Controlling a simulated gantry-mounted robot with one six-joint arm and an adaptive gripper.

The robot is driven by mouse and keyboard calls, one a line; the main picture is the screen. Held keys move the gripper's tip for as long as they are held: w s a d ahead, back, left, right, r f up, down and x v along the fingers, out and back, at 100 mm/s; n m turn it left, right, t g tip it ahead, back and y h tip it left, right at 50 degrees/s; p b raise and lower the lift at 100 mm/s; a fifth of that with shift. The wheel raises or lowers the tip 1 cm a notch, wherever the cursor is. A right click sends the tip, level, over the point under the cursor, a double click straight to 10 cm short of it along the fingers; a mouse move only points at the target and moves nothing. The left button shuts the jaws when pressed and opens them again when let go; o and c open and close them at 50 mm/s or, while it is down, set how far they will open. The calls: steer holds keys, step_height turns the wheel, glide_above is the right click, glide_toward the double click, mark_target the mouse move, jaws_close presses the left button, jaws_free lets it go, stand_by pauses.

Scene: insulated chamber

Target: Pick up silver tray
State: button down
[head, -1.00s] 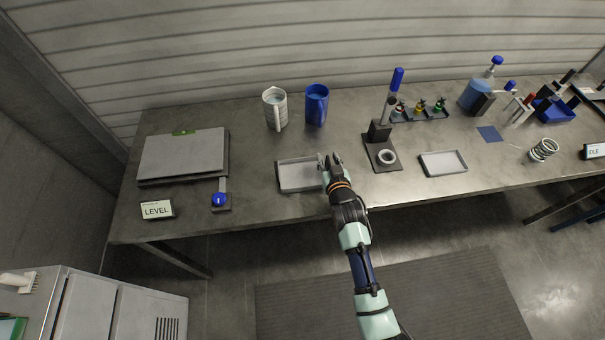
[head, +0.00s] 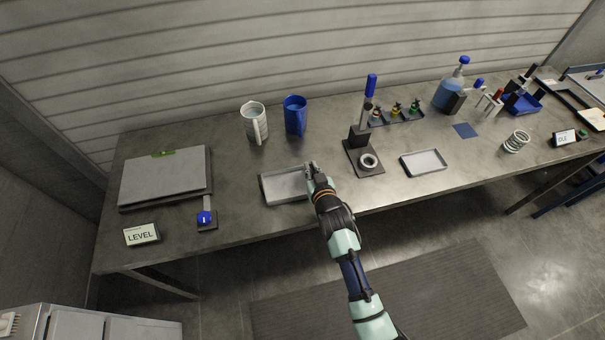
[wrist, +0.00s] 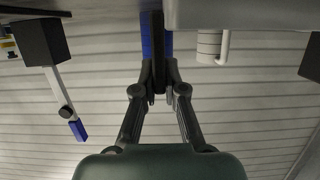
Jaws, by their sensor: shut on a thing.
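A shallow silver tray (head: 264,190) with a raised rim is at the front middle of the grey table in the head view. In the wrist view the fingers of my gripper (wrist: 158,75) are nearly together, and a grey surface that looks like the tray (wrist: 240,12) fills the top right. I cannot tell whether the tray is clear of the table. A second, similar tray (head: 424,162) lies farther right.
A stand with a blue-topped rod (head: 362,155) is just right of my gripper. A white mug (head: 254,122) and a blue mug (head: 295,115) stand behind the tray. A flat grey plate device (head: 165,175) and a blue knob (head: 205,217) are to the left.

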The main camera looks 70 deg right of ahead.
step_height(320, 180, up, 20)
steer(key=p, duration=0.4)
steer(key=shift+p, duration=0.3)
